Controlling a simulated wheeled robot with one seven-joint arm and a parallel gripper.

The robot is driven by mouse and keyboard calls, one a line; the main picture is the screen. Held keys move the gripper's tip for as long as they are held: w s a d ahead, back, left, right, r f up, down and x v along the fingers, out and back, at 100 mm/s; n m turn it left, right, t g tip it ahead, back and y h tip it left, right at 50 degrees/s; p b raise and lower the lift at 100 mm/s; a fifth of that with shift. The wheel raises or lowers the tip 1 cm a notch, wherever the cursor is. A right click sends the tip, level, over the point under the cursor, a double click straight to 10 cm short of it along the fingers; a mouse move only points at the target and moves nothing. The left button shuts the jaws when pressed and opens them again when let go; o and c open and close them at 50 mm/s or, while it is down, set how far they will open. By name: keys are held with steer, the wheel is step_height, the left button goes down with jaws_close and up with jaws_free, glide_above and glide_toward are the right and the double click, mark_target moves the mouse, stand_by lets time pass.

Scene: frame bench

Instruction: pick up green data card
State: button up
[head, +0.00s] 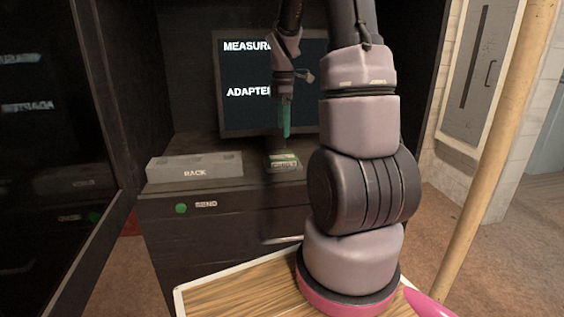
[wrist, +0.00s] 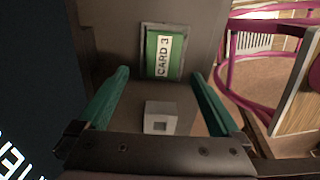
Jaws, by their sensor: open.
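The green data card (wrist: 151,54) shows in the wrist view with a white label reading "CARD 3". It sits in a dark-edged frame, beyond my fingertips and between their lines. In the head view it is a small green and white piece (head: 283,161) on the dark bench. My gripper (wrist: 160,72) has two green fingers spread wide with nothing held between them. In the head view my gripper (head: 284,134) points down just above the card, apart from it as far as I can tell.
A pale block with a square hole (wrist: 161,117) shows between the fingers in the wrist view. A grey rack (head: 195,168) is left of the card. A dark screen (head: 245,70) stands behind. A green button (head: 181,208) marked "SEND" is on the bench front.

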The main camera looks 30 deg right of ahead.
glide_above(283, 157)
steer(key=f, duration=0.4)
steer(key=shift+w+d+f, duration=0.2)
steer(key=shift+w, duration=0.15)
steer(key=f, duration=0.5)
steer(key=shift+s+a, duration=0.2)
steer(key=c, duration=1.3)
